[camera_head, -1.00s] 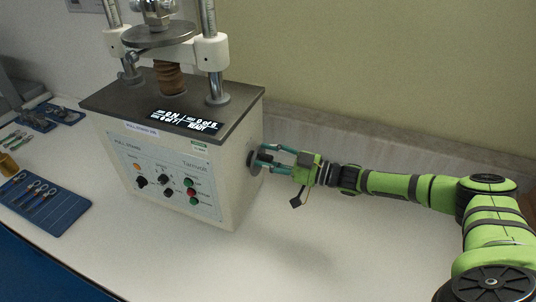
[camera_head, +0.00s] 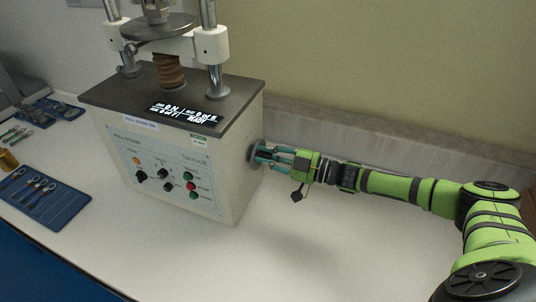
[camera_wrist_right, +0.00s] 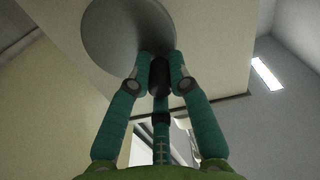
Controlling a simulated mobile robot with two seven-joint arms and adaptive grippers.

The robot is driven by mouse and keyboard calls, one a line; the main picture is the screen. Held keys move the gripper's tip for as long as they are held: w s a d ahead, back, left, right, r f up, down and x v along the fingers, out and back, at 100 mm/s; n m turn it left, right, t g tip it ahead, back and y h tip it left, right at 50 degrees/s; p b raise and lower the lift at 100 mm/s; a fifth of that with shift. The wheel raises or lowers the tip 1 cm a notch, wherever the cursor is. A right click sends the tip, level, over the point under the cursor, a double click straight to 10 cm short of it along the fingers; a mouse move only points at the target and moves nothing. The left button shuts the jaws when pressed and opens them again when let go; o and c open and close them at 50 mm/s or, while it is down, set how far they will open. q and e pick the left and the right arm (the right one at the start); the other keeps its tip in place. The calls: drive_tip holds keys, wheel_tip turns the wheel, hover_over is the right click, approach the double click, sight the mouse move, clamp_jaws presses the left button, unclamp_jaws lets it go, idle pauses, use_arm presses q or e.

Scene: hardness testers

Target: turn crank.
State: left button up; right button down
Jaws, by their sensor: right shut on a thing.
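The crank is a grey disc (camera_head: 255,154) on the right side of the cream tester (camera_head: 232,185). It also shows in the right wrist view as a large round plate (camera_wrist_right: 112,35) with a dark handle (camera_wrist_right: 159,76) standing out from it. My right gripper (camera_head: 262,155) reaches the disc from the right, level with it. In the right wrist view its teal fingers (camera_wrist_right: 160,68) are shut on the dark handle from both sides. The handle is mostly hidden in the head view. My left gripper does not show.
A blue mat (camera_head: 44,200) with several tools lies left of the tester, near a brass cylinder (camera_head: 7,160). White posts and a round plate (camera_head: 158,27) stand on the tester's top. The table (camera_head: 300,240) is clear in front and right.

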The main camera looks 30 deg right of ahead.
drive_tip(key=shift+a, duration=0.1)
drive_tip(key=c, duration=1.1)
unclamp_jaws()
drive_tip(key=shift+c, duration=0.2)
drive_tip(key=v, duration=1.2)
